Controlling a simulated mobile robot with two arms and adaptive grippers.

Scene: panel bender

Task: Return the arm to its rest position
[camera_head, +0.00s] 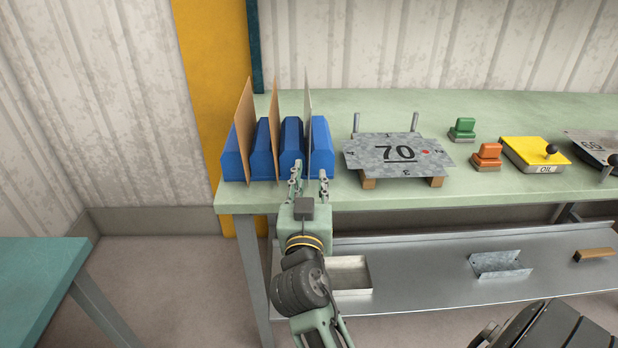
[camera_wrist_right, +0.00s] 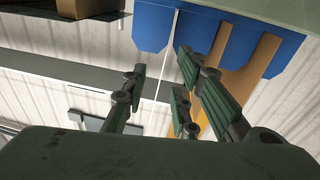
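My right gripper (camera_head: 310,176) is at the front of the blue slotted rack (camera_head: 236,160) on the green bench. Its fingers are open. A thin pale sheet (camera_head: 308,115) stands upright in the rack, and its front edge lines up with the gap between the fingers. In the right wrist view the gripper (camera_wrist_right: 155,95) shows spread fingers, with the sheet's thin edge (camera_wrist_right: 166,62) seen between them. I cannot tell if any finger touches the sheet. Two brown sheets (camera_head: 243,125) stand in slots to the left. My left gripper is not in view.
A metal plate marked 70 (camera_head: 385,158) lies on wooden blocks right of the rack. Green (camera_head: 463,128) and orange (camera_head: 487,156) blocks and a yellow OIL plate (camera_head: 530,150) are further right. The lower shelf (camera_head: 430,270) holds an open metal tray (camera_head: 350,273).

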